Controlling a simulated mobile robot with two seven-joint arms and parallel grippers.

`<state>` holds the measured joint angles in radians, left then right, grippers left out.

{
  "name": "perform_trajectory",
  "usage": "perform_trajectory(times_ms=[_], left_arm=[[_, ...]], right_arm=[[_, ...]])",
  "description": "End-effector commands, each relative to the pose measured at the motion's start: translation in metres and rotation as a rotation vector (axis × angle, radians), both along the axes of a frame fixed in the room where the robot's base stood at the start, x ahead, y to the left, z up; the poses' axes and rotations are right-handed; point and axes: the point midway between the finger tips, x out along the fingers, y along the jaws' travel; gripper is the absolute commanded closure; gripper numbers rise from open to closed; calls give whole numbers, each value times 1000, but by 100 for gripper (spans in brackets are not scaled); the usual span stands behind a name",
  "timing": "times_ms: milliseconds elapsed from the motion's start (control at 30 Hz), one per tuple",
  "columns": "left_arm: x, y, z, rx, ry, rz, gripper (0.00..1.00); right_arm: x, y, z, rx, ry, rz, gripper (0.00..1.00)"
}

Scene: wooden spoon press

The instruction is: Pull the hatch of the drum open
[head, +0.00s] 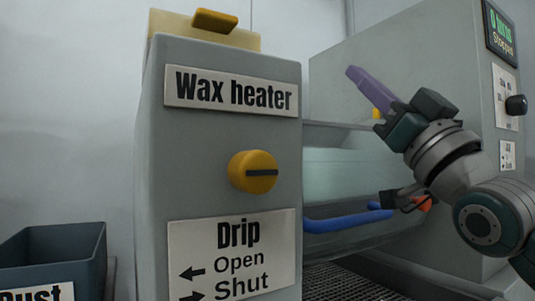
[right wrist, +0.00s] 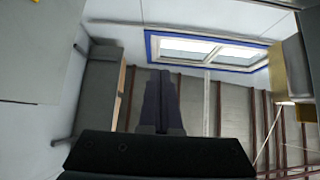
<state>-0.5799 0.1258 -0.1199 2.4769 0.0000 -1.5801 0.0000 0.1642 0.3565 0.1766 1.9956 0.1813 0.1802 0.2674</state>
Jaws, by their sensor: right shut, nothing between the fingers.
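The drum (head: 345,175) is a pale, greenish drum between the grey wax heater and the grey machine housing, partly hidden by both. A blue bar (head: 345,220) runs across its lower front, like a handle; its right end is near my right arm. I cannot make out the hatch's edges or whether it stands ajar. My right gripper (head: 355,73) has purple fingers, shut and empty, pointing up and left above the drum, apart from the blue bar. The shut fingers also show in the right wrist view (right wrist: 161,75). My left gripper is not in view.
The wax heater (head: 150,150) with a yellow knob (head: 253,172) stands close in front on the left. The machine housing (head: 430,60) with a display reading "Stopped" (head: 500,32) and a black knob (head: 516,105) stands right. A dark bin (head: 60,250) is lower left. Dark grating (head: 345,285) lies below.

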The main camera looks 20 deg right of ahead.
Motion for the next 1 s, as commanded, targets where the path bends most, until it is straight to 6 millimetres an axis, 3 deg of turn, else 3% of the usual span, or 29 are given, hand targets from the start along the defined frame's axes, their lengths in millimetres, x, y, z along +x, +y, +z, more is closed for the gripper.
perform_trajectory(times_ms=[33, 100, 267, 500, 633, 767, 867, 1000], left_arm=[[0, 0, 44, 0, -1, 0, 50], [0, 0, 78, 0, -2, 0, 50], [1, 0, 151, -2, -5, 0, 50], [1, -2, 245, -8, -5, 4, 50], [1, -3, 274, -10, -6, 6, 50], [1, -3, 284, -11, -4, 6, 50], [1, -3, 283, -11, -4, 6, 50], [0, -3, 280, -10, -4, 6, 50]], right_arm=[[3, -2, 15, -2, 85, -6, 100], [4, -4, 5, -7, 214, -16, 100], [-11, -7, -22, -26, 513, -25, 100], [-73, -6, -56, -67, 933, -6, 100], [-107, -3, -67, -85, 1084, 12, 100], [-126, -2, -76, -93, 1159, 23, 100], [-127, -1, -81, -95, 1176, 26, 100], [-115, -1, -87, -94, 1172, 25, 100]])
